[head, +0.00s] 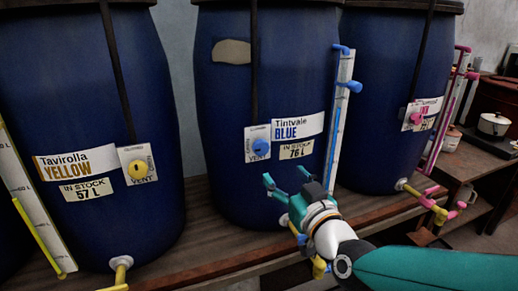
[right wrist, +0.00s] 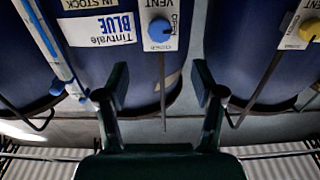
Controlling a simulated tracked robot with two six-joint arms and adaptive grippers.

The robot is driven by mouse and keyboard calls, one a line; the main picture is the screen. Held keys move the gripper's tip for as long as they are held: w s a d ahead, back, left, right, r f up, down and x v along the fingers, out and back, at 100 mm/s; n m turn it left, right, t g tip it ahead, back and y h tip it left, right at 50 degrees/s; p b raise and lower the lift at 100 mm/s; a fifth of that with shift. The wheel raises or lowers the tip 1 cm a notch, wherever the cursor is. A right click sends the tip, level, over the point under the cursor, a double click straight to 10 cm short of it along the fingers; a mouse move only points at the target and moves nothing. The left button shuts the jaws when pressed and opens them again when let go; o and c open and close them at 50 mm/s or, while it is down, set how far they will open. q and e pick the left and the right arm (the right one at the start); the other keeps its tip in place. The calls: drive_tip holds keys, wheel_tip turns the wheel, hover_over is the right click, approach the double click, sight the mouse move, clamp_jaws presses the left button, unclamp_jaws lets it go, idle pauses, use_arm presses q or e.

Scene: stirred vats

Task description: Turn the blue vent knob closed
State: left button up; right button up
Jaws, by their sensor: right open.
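The blue vent knob (head: 260,147) sits on a white plate marked VENT on the middle blue vat, left of the Tintvale BLUE label (head: 298,127). The plate has CLOSED along its top and an open mark at its left side; the way the knob points is too small to tell. My right gripper (head: 286,178) is open and empty, below and a little right of the knob, apart from it. In the right wrist view the picture is upside down, and the knob (right wrist: 160,30) shows above the gap between the open fingers (right wrist: 159,88). My left gripper is not in view.
A yellow knob (head: 138,170) is on the left vat and a pink knob (head: 416,118) on the right vat. A gauge with blue pipe fittings (head: 341,100) stands right of the blue label. The vats stand on a wooden shelf (head: 215,245). A dark strap hangs above the blue knob.

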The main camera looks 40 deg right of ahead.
sight(262, 149)
drive_tip(key=p+x, duration=0.1)
drive_tip(key=x, duration=1.2)
drive_tip(key=shift+w+p, duration=0.3)
drive_tip(key=shift+p, duration=0.05)
